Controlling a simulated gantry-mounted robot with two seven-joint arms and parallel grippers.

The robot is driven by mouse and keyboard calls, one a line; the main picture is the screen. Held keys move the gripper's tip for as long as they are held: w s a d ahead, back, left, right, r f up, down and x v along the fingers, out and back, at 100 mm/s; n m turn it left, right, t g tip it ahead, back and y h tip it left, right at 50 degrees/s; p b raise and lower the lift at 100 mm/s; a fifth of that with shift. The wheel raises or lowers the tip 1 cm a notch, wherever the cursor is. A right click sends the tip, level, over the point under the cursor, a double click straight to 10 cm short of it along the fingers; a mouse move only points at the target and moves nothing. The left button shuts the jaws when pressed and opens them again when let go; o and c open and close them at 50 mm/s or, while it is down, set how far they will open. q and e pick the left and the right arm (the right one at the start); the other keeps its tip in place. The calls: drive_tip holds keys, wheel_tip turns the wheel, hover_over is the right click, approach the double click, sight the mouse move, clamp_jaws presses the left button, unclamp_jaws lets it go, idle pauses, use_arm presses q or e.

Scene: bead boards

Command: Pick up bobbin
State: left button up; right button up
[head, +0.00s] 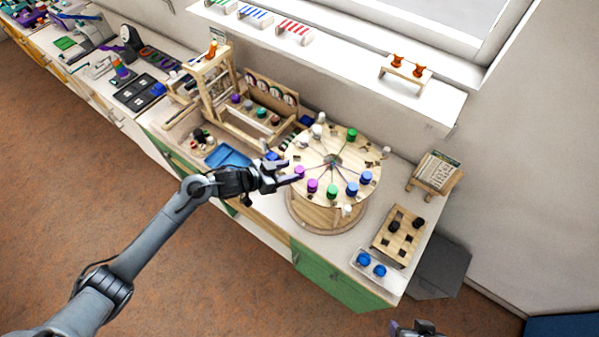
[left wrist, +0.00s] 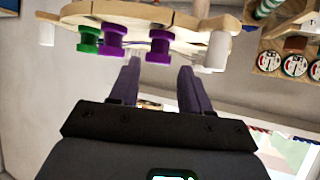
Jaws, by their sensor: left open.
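A round wooden board (head: 330,160) on a drum-shaped base carries several coloured bobbins around its rim. A purple bobbin (head: 299,172) stands at its left edge, with a second purple bobbin (head: 312,186) beside it. My left gripper (head: 286,172) is open at the board's left edge, its fingertips close to the first purple bobbin. In the left wrist view, a purple bobbin (left wrist: 158,46) lies just beyond and between the tips of my open left gripper (left wrist: 160,68); I cannot tell whether they touch it. My right gripper (head: 418,328) shows only partly at the bottom edge; its jaws are unclear.
Green (head: 332,191) and blue bobbins stand farther along the rim, with white pegs near the edge. A blue tray (head: 228,157) and a wooden frame (head: 215,85) are to the left. A wooden block with square holes (head: 399,236) is at the right.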

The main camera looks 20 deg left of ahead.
sight(299, 169)
use_arm(q)
drive_tip(key=p+x, duration=0.1)
drive_tip(key=x, duration=0.3)
drive_tip(key=shift+d+r, duration=0.1)
drive_tip(key=shift+r, duration=0.1)
drive_tip(key=shift+w+d+f, duration=0.3)
drive_tip(key=shift+w+f, duration=0.05)
drive_tip(key=shift+w, duration=0.05)
drive_tip(key=c, duration=0.8)
drive_tip(key=shift+o, duration=0.2)
drive_tip(key=shift+r, duration=0.1)
